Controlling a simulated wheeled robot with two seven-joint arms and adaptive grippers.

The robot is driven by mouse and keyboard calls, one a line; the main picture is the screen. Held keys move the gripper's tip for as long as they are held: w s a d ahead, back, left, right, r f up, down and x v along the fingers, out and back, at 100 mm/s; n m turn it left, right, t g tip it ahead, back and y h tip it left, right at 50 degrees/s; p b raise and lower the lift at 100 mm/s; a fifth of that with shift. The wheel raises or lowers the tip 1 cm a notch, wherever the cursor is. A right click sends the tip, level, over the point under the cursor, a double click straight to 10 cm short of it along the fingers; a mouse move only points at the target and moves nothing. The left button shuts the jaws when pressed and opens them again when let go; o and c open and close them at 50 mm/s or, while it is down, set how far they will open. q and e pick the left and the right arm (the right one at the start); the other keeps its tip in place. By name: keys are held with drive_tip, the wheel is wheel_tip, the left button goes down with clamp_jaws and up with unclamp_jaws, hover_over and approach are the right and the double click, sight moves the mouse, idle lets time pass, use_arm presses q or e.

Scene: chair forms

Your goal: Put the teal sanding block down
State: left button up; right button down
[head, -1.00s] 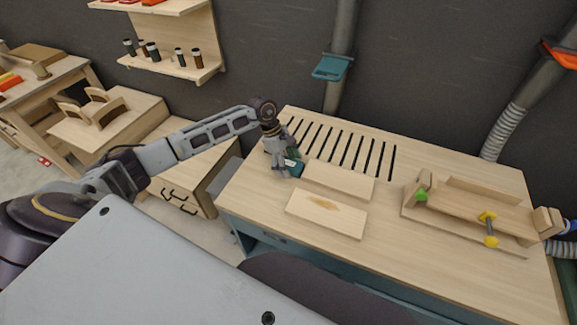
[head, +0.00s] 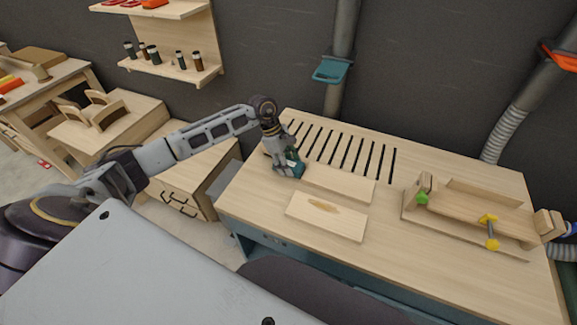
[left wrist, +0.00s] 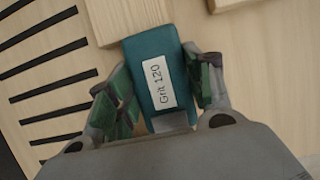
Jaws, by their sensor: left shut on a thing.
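The teal sanding block (left wrist: 155,65) has a white label reading "Grit 120". My left gripper (left wrist: 160,85) is shut on it, with a green-padded finger on either side of the block. In the head view the block (head: 294,165) shows partly behind the left gripper (head: 288,169), over the left part of the workbench (head: 390,245), beside the slots. I cannot tell whether the block touches the bench top. My right gripper is not in view.
A pale board (head: 339,184) lies just right of the block, and another board with a brown patch (head: 326,216) lies nearer. A wooden clamping fixture (head: 470,213) with green and yellow knobs stands at the right. The front bench top is clear.

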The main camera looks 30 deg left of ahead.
use_arm(q)
wheel_tip(320, 180, up, 9)
drive_tip(key=shift+f+b, duration=0.1)
drive_tip(key=shift+b, duration=0.65)
idle(0.4)
